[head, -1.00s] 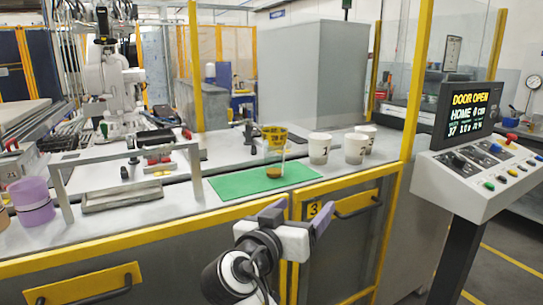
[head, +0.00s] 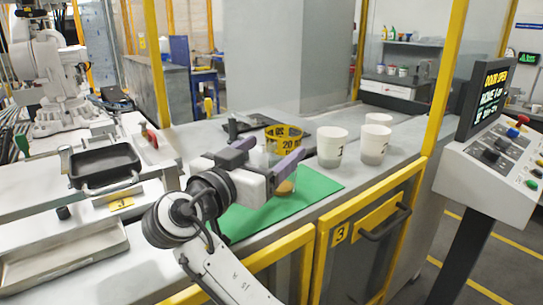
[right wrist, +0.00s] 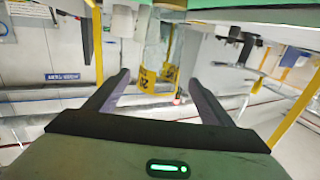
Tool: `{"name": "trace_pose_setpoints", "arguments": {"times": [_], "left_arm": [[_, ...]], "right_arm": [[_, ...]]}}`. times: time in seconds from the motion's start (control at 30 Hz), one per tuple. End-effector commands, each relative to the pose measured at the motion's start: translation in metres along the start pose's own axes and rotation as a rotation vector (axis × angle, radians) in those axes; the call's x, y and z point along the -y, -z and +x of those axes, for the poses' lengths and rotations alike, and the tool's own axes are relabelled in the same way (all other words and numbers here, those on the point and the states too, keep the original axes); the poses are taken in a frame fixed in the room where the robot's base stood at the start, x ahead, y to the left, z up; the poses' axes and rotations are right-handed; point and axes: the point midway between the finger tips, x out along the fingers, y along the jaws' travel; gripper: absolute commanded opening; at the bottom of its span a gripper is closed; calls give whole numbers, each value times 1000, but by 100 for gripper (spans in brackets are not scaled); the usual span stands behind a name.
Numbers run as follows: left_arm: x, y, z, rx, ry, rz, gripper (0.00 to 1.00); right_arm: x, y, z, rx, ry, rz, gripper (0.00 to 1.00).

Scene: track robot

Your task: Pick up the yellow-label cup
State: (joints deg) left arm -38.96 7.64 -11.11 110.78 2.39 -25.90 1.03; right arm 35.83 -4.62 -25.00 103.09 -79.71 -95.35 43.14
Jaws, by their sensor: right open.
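The yellow-label cup (head: 284,132) stands upright on the green mat (head: 315,186) in the head view. Its wide yellow band carries dark figures near the top. The body below looks clear, with something brown at the bottom, and is partly hidden by my finger. My right gripper (head: 274,150) is open, its two dark fingers pointing toward the cup, one passing in front of it. In the right wrist view the yellow band (right wrist: 146,79) shows between the fingertips (right wrist: 160,77). I cannot tell whether the cup is within the fingers' reach. My left gripper is not in view.
White cups (head: 331,144) stand on the counter right of the yellow-label cup. A black tray (head: 104,163) and a grey tray (head: 60,262) lie left. A yellow post (head: 440,80) and control console (head: 495,150) stand right.

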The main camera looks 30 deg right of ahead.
Motion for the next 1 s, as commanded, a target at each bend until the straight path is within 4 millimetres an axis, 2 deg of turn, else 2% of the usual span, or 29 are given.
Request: {"name": "trace_pose_setpoints", "arguments": {"times": [0.1, 0.3, 0.43, 0.57, 0.7, 1.0], "left_arm": [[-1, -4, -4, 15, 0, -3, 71], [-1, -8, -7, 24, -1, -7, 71], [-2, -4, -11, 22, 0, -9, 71], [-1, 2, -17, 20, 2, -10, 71], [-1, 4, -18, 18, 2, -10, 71], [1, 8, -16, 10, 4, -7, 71]], "right_arm": [[-1, 3, 20, -3, -5, -1, 76], [0, 2, 41, -2, -2, 0, 76], [0, 6, 52, -3, -3, -2, 76], [1, 11, 73, -4, -5, -3, 76], [2, 8, 90, -2, -3, -2, 76], [2, 7, 94, -1, -1, 0, 76]]}}
